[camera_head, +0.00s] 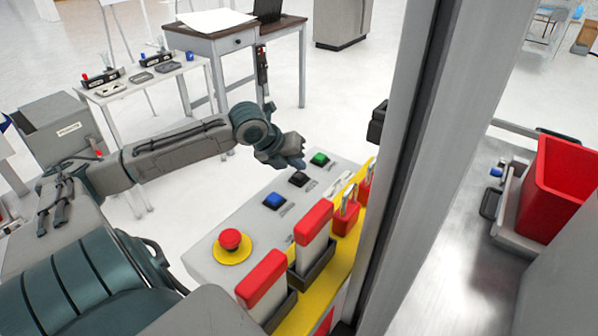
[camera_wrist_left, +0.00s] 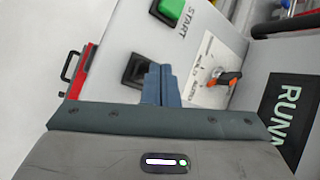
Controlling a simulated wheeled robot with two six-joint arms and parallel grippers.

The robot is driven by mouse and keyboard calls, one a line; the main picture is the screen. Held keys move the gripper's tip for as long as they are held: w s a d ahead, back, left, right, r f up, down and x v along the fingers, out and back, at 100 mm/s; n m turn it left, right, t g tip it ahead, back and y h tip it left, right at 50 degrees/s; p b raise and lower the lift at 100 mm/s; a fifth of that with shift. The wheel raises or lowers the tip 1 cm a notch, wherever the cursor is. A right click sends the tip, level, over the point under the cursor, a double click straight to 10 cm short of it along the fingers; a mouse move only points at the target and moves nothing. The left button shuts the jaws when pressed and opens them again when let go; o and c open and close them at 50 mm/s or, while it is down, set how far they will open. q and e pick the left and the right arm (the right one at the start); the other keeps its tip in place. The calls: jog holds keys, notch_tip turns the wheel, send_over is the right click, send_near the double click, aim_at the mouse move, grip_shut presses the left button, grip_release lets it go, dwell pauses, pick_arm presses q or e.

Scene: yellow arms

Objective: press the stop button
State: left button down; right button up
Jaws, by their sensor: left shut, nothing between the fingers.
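A grey control panel (camera_head: 250,220) carries a green button (camera_head: 319,158), a black button (camera_head: 299,178), a blue button (camera_head: 274,200) and a red mushroom button (camera_head: 230,239) on a yellow ring. In the left wrist view the green button (camera_wrist_left: 172,10) is labelled START. The black button (camera_wrist_left: 135,70) sits beside it; its label is hidden there and too small to read in the head view. My left gripper (camera_head: 297,160) is shut and empty, close to the black and green buttons. Its blue fingertips (camera_wrist_left: 162,80) overlap the black button's edge in the wrist view; contact cannot be told.
A rotary switch with an orange handle (camera_wrist_left: 226,76) is on the panel. Red blocks (camera_head: 314,220) in black holders and padlocks (camera_head: 347,212) line a yellow strip beside the buttons. A grey post (camera_head: 410,150) stands to the right. A table (camera_head: 215,45) stands behind.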

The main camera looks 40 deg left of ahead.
aim_at(297, 176)
pick_arm(q)
jog(key=shift+f, duration=0.1)
jog(key=shift+f, duration=0.3)
jog(key=shift+f+b, duration=0.5)
dwell(0.8)
jog(key=shift+r, duration=0.1)
jog(key=shift+r+p, duration=0.75)
jog(key=shift+r, duration=0.05)
notch_tip(297, 176, up, 5)
jog(key=p, duration=0.4)
jog(key=shift+r, duration=0.1)
dwell(0.5)
